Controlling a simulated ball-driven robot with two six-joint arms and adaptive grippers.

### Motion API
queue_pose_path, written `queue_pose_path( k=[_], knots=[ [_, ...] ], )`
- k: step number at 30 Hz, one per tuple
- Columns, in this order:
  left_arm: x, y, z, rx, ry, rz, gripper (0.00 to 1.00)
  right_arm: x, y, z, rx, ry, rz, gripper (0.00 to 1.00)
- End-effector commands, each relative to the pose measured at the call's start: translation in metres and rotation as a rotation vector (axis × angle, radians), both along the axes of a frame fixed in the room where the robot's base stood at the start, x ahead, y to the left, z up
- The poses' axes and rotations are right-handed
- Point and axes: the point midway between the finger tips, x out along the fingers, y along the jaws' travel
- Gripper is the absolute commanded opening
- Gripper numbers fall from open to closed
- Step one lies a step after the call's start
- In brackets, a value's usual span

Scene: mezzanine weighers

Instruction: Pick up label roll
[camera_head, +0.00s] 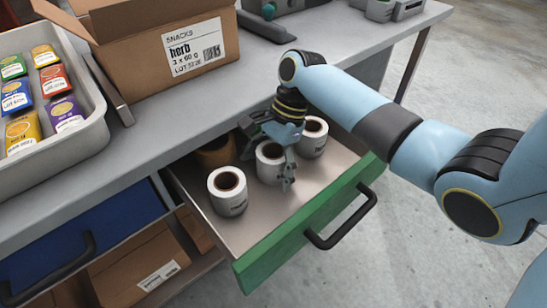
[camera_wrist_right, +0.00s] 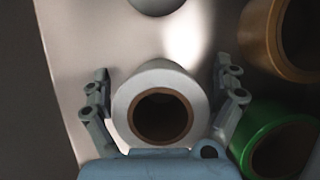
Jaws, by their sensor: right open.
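A white label roll (camera_head: 270,171) stands upright in the open drawer. In the right wrist view the white label roll (camera_wrist_right: 160,78) has its brown core facing up, between my open fingers. My right gripper (camera_head: 268,153) reaches down from above, one finger on each side of this roll; the right wrist view shows it (camera_wrist_right: 165,97) with small gaps at both sides. Two more white rolls stand in the drawer, one nearer the front left (camera_head: 228,192) and one to the right (camera_head: 312,138). My left gripper is out of view.
A tan roll (camera_head: 215,153) stands at the drawer's back left. A green roll (camera_wrist_right: 275,145) shows close by in the wrist view. The drawer's green front (camera_head: 310,225) has a black handle. The worktop (camera_head: 150,140) overhangs the drawer's back, with a carton and a packet tray.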

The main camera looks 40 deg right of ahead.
Motion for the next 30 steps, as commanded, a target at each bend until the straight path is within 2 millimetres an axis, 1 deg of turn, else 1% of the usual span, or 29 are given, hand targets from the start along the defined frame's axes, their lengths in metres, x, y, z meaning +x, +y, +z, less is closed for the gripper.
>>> queue_pose_path(
  k=[3, 17, 18, 30],
  knots=[
    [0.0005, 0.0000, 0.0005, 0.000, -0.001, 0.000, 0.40, 0.0003, -0.0001, 0.0008, 0.000, -0.001, 0.000, 0.94],
    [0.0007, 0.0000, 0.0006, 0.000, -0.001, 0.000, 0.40, 0.0002, -0.0005, 0.0009, 0.000, -0.001, 0.000, 0.34],
    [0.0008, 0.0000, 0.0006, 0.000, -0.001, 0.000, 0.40, 0.0002, -0.0005, 0.0009, 0.000, -0.001, 0.000, 0.33],
    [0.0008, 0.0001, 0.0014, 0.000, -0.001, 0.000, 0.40, 0.0007, -0.0005, 0.0034, 0.000, -0.002, 0.000, 0.32]
  ],
)
